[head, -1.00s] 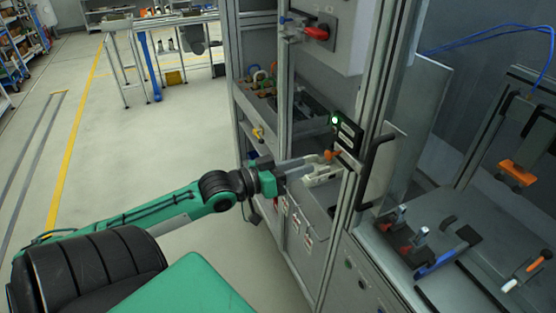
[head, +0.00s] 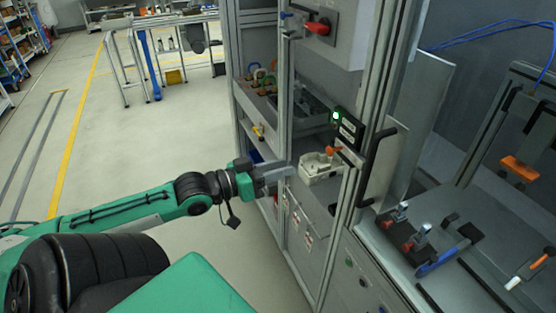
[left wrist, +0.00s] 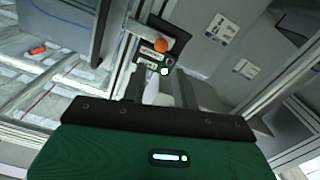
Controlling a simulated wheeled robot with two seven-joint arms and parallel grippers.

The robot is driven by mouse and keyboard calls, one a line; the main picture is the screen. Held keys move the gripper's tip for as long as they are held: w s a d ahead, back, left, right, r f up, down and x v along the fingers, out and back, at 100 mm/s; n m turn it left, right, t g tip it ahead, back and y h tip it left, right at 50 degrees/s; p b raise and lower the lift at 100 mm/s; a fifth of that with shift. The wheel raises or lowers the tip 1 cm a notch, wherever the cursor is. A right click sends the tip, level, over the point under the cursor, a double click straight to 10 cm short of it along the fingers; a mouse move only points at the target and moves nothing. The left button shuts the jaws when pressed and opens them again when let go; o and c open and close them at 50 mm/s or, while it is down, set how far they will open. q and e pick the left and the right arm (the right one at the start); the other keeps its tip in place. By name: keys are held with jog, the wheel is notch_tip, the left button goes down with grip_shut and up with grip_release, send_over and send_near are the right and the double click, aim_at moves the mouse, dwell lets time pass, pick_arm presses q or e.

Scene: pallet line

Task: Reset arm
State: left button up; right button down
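My left arm comes in from the left in the head view. Its gripper (head: 280,171) is at the front of the machine frame, left of a pale fixture (head: 318,172) on a shelf, with a visible gap. In the left wrist view the two fingers of my left gripper (left wrist: 160,88) stand apart with nothing between them. An orange knob (head: 332,150) shows above the fixture, and an orange ball-like knob (left wrist: 161,45) shows beyond the fingers in the wrist view. My right gripper is not in view.
A metal frame post (head: 362,150) with a black handle (head: 378,165) stands right of the fixture. A small panel with a green light (head: 336,117) is above it. A worktop with clamps (head: 425,235) lies at right. The floor (head: 150,140) at left is open.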

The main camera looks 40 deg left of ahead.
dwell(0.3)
